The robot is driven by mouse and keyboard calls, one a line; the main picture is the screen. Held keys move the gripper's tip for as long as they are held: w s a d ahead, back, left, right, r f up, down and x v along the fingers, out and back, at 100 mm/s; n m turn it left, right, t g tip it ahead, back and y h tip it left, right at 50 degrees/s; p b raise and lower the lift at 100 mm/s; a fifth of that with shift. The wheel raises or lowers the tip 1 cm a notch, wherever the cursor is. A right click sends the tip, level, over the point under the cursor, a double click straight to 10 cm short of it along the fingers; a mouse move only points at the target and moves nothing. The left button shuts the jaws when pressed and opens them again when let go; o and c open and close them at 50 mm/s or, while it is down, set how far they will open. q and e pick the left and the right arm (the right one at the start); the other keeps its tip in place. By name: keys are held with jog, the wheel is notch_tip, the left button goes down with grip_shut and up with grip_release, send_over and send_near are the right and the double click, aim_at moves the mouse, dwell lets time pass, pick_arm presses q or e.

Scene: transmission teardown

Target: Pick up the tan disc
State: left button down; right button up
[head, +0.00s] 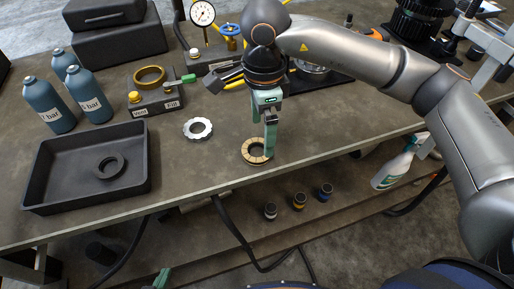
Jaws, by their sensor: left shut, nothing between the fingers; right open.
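The tan disc (247,154) is a flat ring with segmented tan pads and a dark centre. It lies flat on the workbench near its front edge. My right gripper (268,150) points down at the disc's right side, with its fingertips at the rim. It is open, and its fingers hide part of that rim. I cannot tell whether they touch the disc. My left gripper (163,278) shows only as a small green tip at the bottom edge, below the bench front. It is shut and empty, far from the disc.
A silver toothed ring (187,130) lies left of the disc. A black tray (45,178) holding a dark ring (101,172) stands further left. Blue bottles (45,112), a gold-ring fixture (158,101) and a dial gauge (203,14) stand behind. Small capped containers (298,202) sit on the lower shelf.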

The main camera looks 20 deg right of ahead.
aim_at(259, 153)
jog(key=f, duration=0.3)
jog(key=f+p, duration=0.1)
jog(key=f, duration=0.1)
jog(key=shift+a, duration=0.3)
jog(key=shift+w, duration=0.1)
jog(key=c, duration=1.3)
jog(key=shift+r, duration=0.1)
jog(key=shift+c, duration=0.2)
jog(key=shift+r, duration=0.1)
